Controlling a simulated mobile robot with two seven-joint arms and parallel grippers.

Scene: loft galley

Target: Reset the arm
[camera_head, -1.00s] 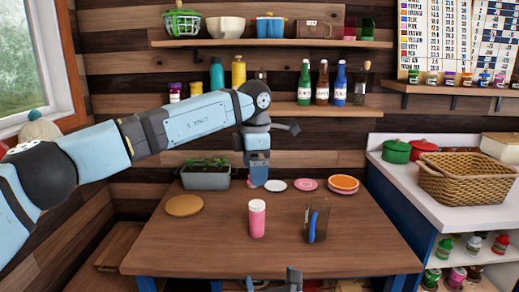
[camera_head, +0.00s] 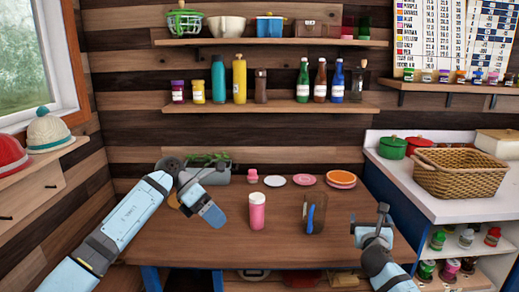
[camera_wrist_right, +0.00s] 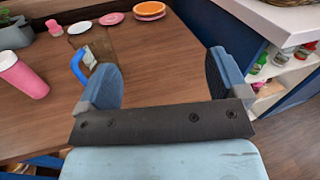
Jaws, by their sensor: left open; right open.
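My left gripper (camera_head: 212,214) hangs over the left part of the wooden table (camera_head: 180,248), pointing down and to the right, open with nothing seen in it. Its arm is bent at the wrist in front of the planter. My right gripper (camera_head: 374,222) is at the table's right edge. In the right wrist view its two blue fingers (camera_wrist_right: 163,78) stand wide apart with nothing between them. No object touches either gripper as far as I can see.
A pink tumbler (camera_head: 257,214) and a brownish see-through container (camera_head: 311,224) with a blue handle stand mid-table. Behind are a small pink jar (camera_head: 253,177), plates (camera_head: 305,181) and a planter (camera_head: 218,175). A white counter (camera_head: 405,195) with a basket (camera_head: 460,175) is at right.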

